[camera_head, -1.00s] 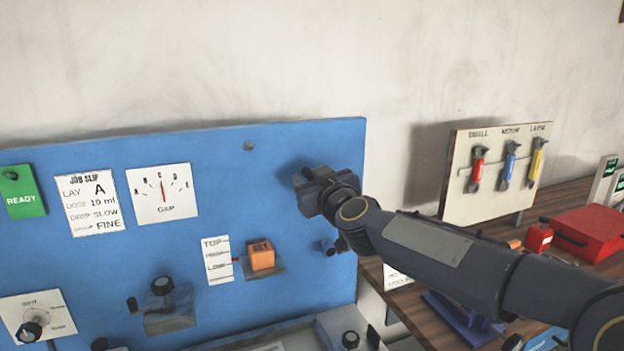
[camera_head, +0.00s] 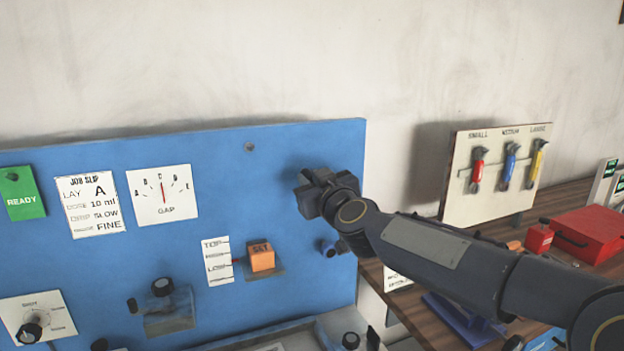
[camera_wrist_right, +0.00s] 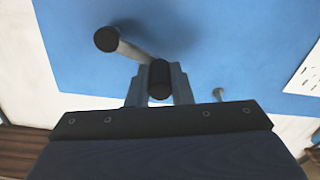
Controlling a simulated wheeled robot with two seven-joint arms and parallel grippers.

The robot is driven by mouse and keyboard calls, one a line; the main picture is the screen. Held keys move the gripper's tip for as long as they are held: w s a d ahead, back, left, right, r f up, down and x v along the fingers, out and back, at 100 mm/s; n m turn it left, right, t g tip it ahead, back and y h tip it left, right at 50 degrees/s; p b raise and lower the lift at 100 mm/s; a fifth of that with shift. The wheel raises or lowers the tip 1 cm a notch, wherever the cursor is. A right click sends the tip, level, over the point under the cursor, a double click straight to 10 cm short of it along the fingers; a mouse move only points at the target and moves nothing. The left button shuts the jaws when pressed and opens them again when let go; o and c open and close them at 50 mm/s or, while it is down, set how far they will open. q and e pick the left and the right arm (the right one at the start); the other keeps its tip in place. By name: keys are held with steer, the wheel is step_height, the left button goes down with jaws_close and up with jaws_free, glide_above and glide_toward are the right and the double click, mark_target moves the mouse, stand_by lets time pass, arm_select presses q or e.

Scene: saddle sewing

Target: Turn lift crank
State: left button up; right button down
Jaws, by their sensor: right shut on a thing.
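The crank shows in the right wrist view as a black round end (camera_wrist_right: 107,40), a short grey arm (camera_wrist_right: 135,53) and a black handle (camera_wrist_right: 160,79). My right gripper (camera_wrist_right: 159,88) is shut on the black handle, one finger on each side. In the head view my right gripper (camera_head: 318,193) is at the right part of the blue panel (camera_head: 220,170) and hides the handle. A dark round end (camera_head: 330,248), which looks like the crank's, shows just below it. My left gripper is out of view.
An orange block (camera_head: 261,257) with a red pointer stands beside a level scale (camera_head: 217,260). A gap gauge (camera_head: 162,195) and job slip (camera_head: 90,206) are on the panel. A peg (camera_head: 249,146) sticks out near its top. A tool board (camera_head: 495,172) and red box (camera_head: 590,233) stand right.

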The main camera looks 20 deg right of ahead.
step_height(320, 180, down, 8)
steer(key=d+n+p, duration=0.2)
steer(key=n, duration=1.3)
steer(key=d+r+n+b, duration=0.2)
steer(key=d+n+b, duration=0.7)
steer(key=n, duration=0.8)
steer(key=shift+w+d+n, duration=0.2)
steer(key=shift+d+n, duration=0.05)
steer(key=shift+n, duration=0.05)
